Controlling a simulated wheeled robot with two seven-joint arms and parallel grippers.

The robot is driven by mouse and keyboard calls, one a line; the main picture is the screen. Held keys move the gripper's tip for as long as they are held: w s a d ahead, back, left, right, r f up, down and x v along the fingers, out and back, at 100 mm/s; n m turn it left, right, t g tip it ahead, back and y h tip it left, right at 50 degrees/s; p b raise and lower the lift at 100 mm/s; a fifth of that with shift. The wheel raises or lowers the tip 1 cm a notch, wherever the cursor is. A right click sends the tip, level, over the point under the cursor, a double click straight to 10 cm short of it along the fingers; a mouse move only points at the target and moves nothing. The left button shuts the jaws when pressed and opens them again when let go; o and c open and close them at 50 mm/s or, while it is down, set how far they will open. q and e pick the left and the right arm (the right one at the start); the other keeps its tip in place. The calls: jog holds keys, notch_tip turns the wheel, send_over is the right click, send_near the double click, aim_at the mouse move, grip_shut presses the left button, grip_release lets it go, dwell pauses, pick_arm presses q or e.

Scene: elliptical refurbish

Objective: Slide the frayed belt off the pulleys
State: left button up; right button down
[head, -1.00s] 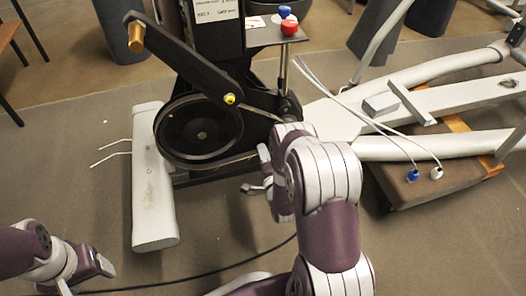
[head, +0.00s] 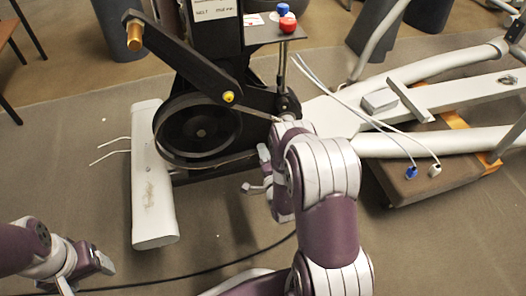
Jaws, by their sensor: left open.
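The belt (head: 203,161) is a dark loop around the large black pulley (head: 203,128) on the machine's front. Its straight run (head: 250,153) goes right toward a part hidden behind my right arm. The belt's band stands out at the pulley's left and lower rim; fraying is too small to see. My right gripper (head: 256,170) is just below and right of the pulley. Its fingers look apart, with nothing seen between them and no clear contact with the belt. My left gripper (head: 104,262) is open and low at the left, away from the belt.
A crank arm with a brass-coloured end (head: 133,32) crosses above the pulley. A white foot bar (head: 153,190) stands left of it. White cables with blue and white plugs (head: 410,173) hang at right. A black cable lies on the floor below.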

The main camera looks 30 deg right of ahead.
jog(key=shift+s+a, duration=0.1)
jog(key=shift+s, duration=0.25)
jog(key=p+v, duration=0.3)
jog(key=v, duration=0.8)
jog(key=shift+s+p, duration=0.3)
jog(key=shift+s, duration=0.05)
dwell(0.4)
